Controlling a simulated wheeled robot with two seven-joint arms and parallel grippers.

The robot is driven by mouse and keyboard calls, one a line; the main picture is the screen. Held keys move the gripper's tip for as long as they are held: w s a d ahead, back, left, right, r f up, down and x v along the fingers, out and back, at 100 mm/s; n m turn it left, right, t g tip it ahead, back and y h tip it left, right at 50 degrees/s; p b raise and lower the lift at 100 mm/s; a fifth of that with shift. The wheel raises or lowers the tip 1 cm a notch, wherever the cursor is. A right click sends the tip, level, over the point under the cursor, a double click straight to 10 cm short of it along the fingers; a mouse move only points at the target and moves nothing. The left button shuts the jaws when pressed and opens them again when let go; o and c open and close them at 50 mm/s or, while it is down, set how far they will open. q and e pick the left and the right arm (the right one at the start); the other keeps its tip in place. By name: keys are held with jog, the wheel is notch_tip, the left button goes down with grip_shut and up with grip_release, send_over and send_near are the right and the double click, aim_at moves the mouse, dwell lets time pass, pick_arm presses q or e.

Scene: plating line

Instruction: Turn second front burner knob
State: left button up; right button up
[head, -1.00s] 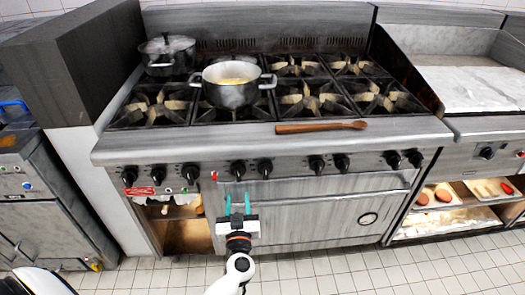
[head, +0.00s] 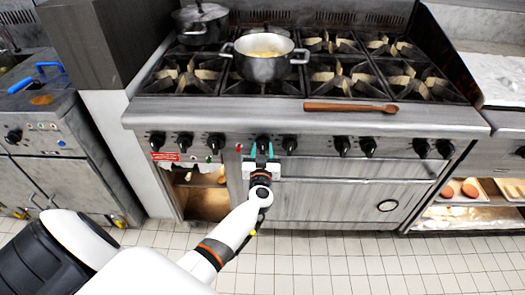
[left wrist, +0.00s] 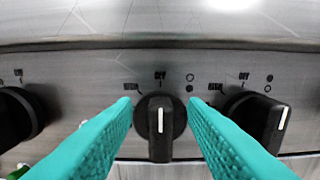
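The stove's front panel carries a row of black knobs. My left gripper (head: 262,152) is up at the panel in the head view, in front of a knob (head: 262,142) right of the small red light. In the left wrist view that knob (left wrist: 160,127) is between the two teal fingers (left wrist: 160,108), its white mark upright beneath a label reading OFF. The fingers are open, with a gap on each side of the knob. Another knob (left wrist: 262,120) is to the right and one (left wrist: 18,117) to the left. My right gripper is not in view.
A wooden spoon (head: 350,107) lies along the stove's front ledge. An open compartment (head: 205,195) is below the panel at left.

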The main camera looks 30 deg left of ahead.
pick_arm(q)
jog(key=shift+w, duration=0.15)
jog(key=shift+c, duration=0.3)
grip_shut()
jog(key=shift+a, duration=0.1)
jog(key=shift+a+n+p, duration=0.1)
jog(key=shift+n+p, duration=0.25)
jog(key=shift+n, duration=0.75)
jog(key=n, duration=0.4)
jog(key=a+f+n, duration=0.1)
jog(key=n, duration=0.2)
jog(key=shift+s, duration=0.4)
jog(key=n, duration=0.2)
jog(key=n+b, duration=0.1)
jog(key=n, duration=0.1)
jog(key=n+b, duration=0.1)
jog(key=n, duration=0.1)
jog(key=shift+s+a+f, duration=0.1)
jog(key=shift+a+f, duration=0.05)
jog(key=shift+f, duration=0.25)
jog(key=shift+n, duration=0.3)
